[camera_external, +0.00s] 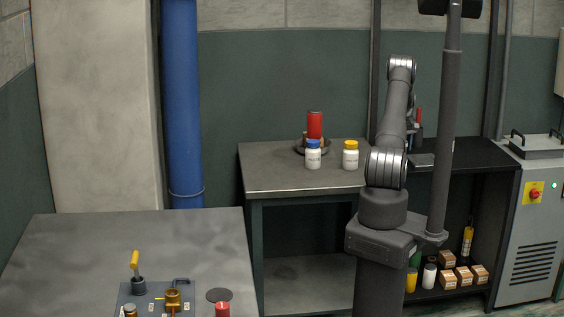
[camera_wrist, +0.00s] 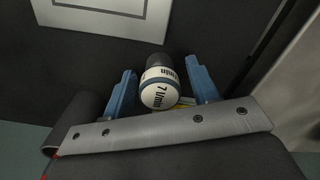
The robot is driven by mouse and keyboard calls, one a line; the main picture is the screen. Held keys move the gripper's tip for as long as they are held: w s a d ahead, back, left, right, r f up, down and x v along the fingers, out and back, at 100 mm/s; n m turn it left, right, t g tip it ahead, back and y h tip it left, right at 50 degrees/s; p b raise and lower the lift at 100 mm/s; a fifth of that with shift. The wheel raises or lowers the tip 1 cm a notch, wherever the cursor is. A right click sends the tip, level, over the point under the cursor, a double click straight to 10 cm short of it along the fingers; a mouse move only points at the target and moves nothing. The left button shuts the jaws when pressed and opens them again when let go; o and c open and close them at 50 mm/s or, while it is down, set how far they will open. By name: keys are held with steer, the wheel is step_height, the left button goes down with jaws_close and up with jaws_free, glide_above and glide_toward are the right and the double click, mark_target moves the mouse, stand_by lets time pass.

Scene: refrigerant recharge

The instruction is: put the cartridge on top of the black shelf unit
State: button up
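My gripper (camera_wrist: 160,78) shows two blue fingers in the wrist view. They are spread apart, one on each side of a white rounded item (camera_wrist: 160,92) with a dark end and "l/min" lettering. Narrow dark gaps show between this item and the fingers, so it does not look gripped. I cannot tell whether it is the cartridge. The black shelf unit (camera_external: 484,155) stands at the right in the external view. My arm reaches behind its own links towards the unit's top, and my gripper is mostly hidden there. A small red piece (camera_external: 418,115) shows beside the arm.
A grey plate (camera_external: 421,160) lies on the shelf top. Several boxes and bottles stand on its lower shelf. The middle bench holds a red cylinder (camera_external: 315,125), a blue-capped jar (camera_external: 313,157) and a yellow-capped jar (camera_external: 350,158). A grey cabinet (camera_external: 528,230) adjoins the shelf unit.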

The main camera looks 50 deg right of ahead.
step_height(320, 180, up, 12)
steer(key=shift+r, duration=0.2)
stand_by(0.5)
steer(key=shift+f, duration=0.15)
step_height(320, 180, down, 11)
steer(key=shift+f, duration=0.2)
steer(key=shift+r, duration=1.75)
steer(key=shift+f, duration=0.1)
